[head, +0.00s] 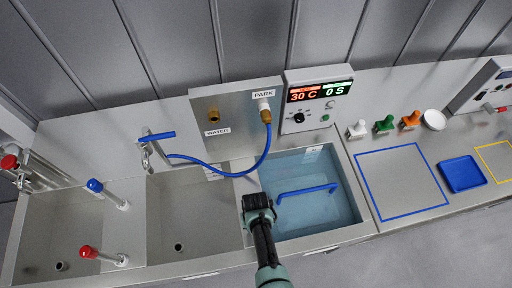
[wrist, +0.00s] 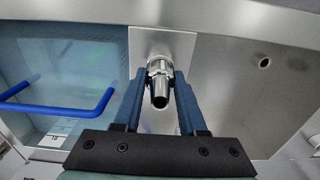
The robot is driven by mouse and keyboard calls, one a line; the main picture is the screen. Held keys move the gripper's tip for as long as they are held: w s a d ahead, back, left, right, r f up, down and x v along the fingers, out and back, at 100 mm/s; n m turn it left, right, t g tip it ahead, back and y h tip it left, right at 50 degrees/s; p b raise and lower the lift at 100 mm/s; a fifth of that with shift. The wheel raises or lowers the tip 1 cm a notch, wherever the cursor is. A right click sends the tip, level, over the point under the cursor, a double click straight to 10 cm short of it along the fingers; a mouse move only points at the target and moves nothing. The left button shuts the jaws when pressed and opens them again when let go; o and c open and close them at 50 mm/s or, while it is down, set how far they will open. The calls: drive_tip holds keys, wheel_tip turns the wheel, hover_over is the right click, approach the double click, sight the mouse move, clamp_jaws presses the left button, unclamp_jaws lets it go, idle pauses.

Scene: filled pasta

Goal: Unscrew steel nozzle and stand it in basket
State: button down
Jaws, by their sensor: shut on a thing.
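My gripper (wrist: 160,92) has its two blue fingers closed on either side of the steel nozzle (wrist: 159,92). The nozzle is a short bright metal tube with a collar, pointing toward the wrist camera, in front of a plain steel strip. Whether it is still threaded onto something behind it cannot be seen. In the head view my gripper (head: 258,203) is over the strip between the middle sink and the water bath, and it hides the nozzle. A blue handle (head: 306,190) spans the water bath; it also shows in the wrist view (wrist: 60,108). A basket body is not clear under the water.
The water bath (head: 345,205) lies right of my gripper, the empty middle sink (head: 190,215) left. A blue hose (head: 225,173) arcs behind to the PARK fitting (head: 265,113). A blue-outlined area (head: 400,183) and blue tray (head: 462,174) are at the right.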

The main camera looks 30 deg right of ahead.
drive_tip(key=n, duration=1.1)
drive_tip(key=shift+n, duration=0.3)
drive_tip(key=shift+n, duration=0.6)
drive_tip(key=n, duration=0.4)
drive_tip(key=shift+r, duration=0.1)
drive_tip(key=n, duration=0.3)
drive_tip(key=shift+n, duration=1.6)
